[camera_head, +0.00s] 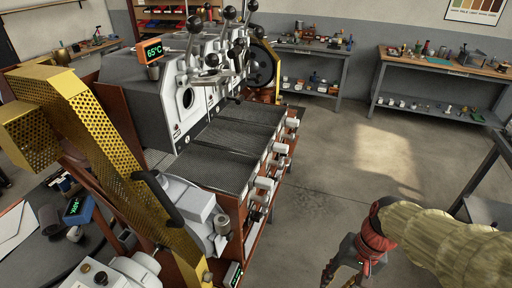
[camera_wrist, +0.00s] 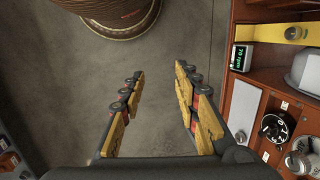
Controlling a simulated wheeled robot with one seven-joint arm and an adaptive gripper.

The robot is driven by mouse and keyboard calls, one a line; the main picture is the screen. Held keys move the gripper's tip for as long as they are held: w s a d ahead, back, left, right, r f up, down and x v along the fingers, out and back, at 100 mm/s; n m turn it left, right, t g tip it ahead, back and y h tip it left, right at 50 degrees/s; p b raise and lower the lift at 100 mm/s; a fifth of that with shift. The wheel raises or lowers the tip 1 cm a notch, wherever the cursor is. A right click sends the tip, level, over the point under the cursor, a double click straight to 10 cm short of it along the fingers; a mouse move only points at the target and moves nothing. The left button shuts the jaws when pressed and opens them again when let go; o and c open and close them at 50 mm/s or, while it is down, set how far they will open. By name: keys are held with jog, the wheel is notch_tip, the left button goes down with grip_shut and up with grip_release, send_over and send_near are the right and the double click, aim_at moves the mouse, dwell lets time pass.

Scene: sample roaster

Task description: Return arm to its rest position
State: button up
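My gripper (camera_wrist: 158,95) shows in the wrist view with its two yellow-padded fingers spread apart. It is open, and there is only bare grey floor between the fingers. In the head view my arm comes in at the lower right, with a tan sleeve and a red wrist part. My gripper (camera_head: 335,272) is low at the bottom edge there and partly cut off. It is to the right of the sample roaster (camera_head: 230,145), apart from it. The roaster's orange-brown side with a dial (camera_wrist: 274,128) is at the right of the wrist view.
A round wooden-looking object (camera_wrist: 115,15) stands on the floor at the top of the wrist view. Workbenches (camera_head: 445,72) with small items line the back. A dark round table (camera_head: 50,250) is at lower left. The floor (camera_head: 370,150) right of the roaster is clear.

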notch_tip(320, 180, up, 16)
jog(key=s+a+n+t+h, duration=0.1)
jog(key=s+n+t+h, duration=0.1)
jog(key=n+t, duration=0.2)
jog(key=shift+s+a+t+p, duration=0.3)
jog(key=shift+t+p, duration=0.1)
jog(key=shift+t, duration=0.6)
